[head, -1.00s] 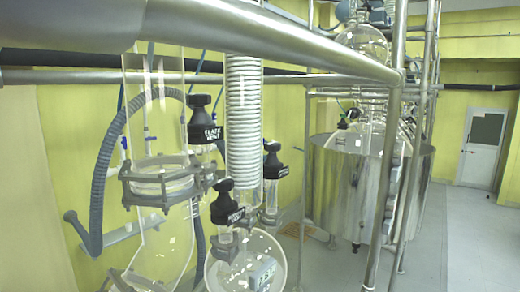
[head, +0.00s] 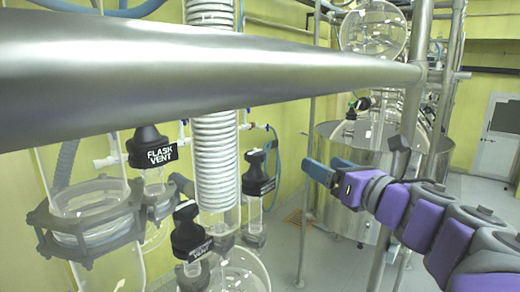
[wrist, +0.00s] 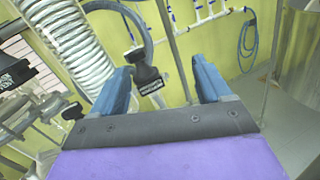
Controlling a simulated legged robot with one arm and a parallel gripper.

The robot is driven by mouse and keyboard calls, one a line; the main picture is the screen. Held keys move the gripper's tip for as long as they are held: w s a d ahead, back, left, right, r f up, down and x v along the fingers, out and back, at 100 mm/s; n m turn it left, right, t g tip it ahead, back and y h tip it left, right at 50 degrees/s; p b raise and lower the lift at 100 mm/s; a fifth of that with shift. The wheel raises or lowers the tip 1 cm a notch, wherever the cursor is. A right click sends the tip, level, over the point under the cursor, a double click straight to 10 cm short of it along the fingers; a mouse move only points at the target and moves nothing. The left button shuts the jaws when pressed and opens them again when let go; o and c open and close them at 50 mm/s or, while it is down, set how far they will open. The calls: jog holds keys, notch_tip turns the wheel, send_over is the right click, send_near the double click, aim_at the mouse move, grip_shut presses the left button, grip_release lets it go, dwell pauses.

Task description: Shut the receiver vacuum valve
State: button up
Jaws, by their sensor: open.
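Three black-capped valves show in the head view: one labelled FLASK VENT (head: 150,148), a front valve (head: 190,235) and a right-hand valve (head: 258,175). The labels of the last two are too small to read, so I cannot tell which is the receiver vacuum valve. My gripper (head: 328,168) has blue fingers, is open and empty, and is to the right of the right-hand valve, apart from it. In the wrist view my gripper (wrist: 160,75) frames a black valve (wrist: 148,78) between its fingers, farther ahead.
A thick steel rail (head: 200,75) crosses in front of the glassware. A white coil condenser (head: 214,150) stands between the valves, above a round glass flask (head: 230,272). A steel vessel (head: 340,215) and upright pipes stand at the right. A blue hose (wrist: 247,45) hangs on the yellow wall.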

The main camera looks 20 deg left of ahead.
jog(key=s+a+n+g+y, duration=0.1)
jog(key=s+n+g, duration=0.1)
jog(key=n, duration=0.1)
jog(key=n+g+p, duration=0.1)
send_near(252, 151)
jog(key=shift+y, duration=0.3)
jog(key=x, duration=0.6)
jog(key=f+x, duration=0.1)
jog(key=x, duration=0.2)
jog(key=shift+w+a, duration=0.2)
jog(key=shift+a, duration=0.15)
jog(key=shift+d+r, duration=0.1)
jog(key=shift+d, duration=0.45)
jog(key=shift+c, duration=0.4)
jog(key=shift+s, duration=0.1)
jog(key=c, duration=0.9)
jog(key=shift+o, duration=0.2)
jog(key=shift+r, duration=0.15)
